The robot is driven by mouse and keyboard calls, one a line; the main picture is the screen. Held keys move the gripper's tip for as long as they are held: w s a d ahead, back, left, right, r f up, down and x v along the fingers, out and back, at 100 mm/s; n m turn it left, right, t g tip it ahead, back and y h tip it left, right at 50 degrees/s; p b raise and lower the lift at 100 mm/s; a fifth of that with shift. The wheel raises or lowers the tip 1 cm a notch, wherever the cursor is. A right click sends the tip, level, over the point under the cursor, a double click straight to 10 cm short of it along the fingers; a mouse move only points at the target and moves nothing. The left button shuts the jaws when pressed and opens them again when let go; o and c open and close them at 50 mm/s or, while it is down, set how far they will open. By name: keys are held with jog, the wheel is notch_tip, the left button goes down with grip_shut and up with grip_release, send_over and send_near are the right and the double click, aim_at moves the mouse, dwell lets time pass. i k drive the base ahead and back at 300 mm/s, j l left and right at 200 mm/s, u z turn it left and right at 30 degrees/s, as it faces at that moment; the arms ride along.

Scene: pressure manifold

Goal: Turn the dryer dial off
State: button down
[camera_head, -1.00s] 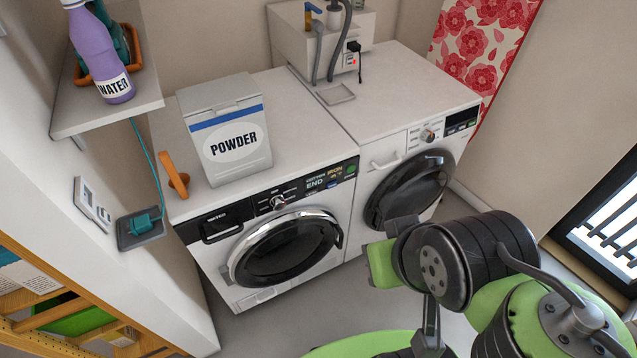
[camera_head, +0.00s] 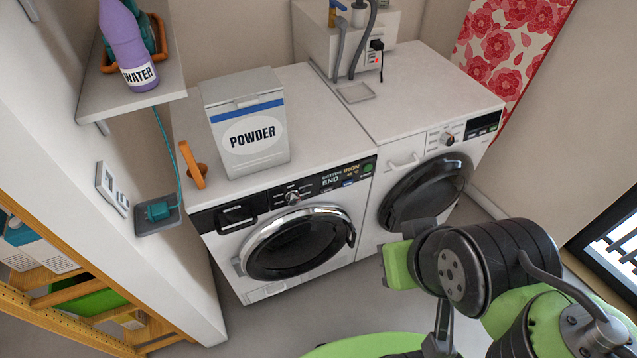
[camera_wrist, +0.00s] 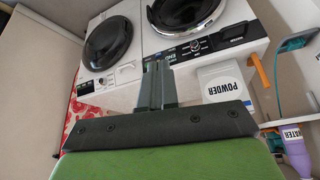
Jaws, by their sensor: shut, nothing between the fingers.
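The front-loading machine on the left in the head view has a black panel with "WATER" on its drawer and "IRON" and "END" on its display; it looks like the dryer (camera_head: 268,287). Its silver dial (camera_head: 293,197) sits left of the display. The wrist view shows this dial (camera_wrist: 195,46) tilted and upside down, beyond the fingers; its pointer setting is too small to read. My gripper (camera_wrist: 156,66) is shut and empty, apart from the machines. In the head view my arm is at lower right, in front of the right machine, and the fingertips are not clear.
A second white machine (camera_head: 378,240) with its own dial (camera_head: 447,138) stands to the right. A powder box (camera_head: 250,160) and an orange handled object (camera_head: 194,167) stand on the left machine. A shelf with a purple water bottle (camera_head: 130,50) juts out at left. Floor before the machines is open.

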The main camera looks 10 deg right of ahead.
aim_at(293, 197)
jog(key=j+u, duration=0.1)
jog(key=j, duration=0.3)
jog(key=i+j+u, duration=0.1)
jog(key=j, duration=0.3)
jog(key=i+j+u, duration=0.15)
jog(key=j, duration=0.2)
jog(key=j+u, duration=0.1)
jog(key=j, duration=0.3)
jog(key=i, duration=0.05)
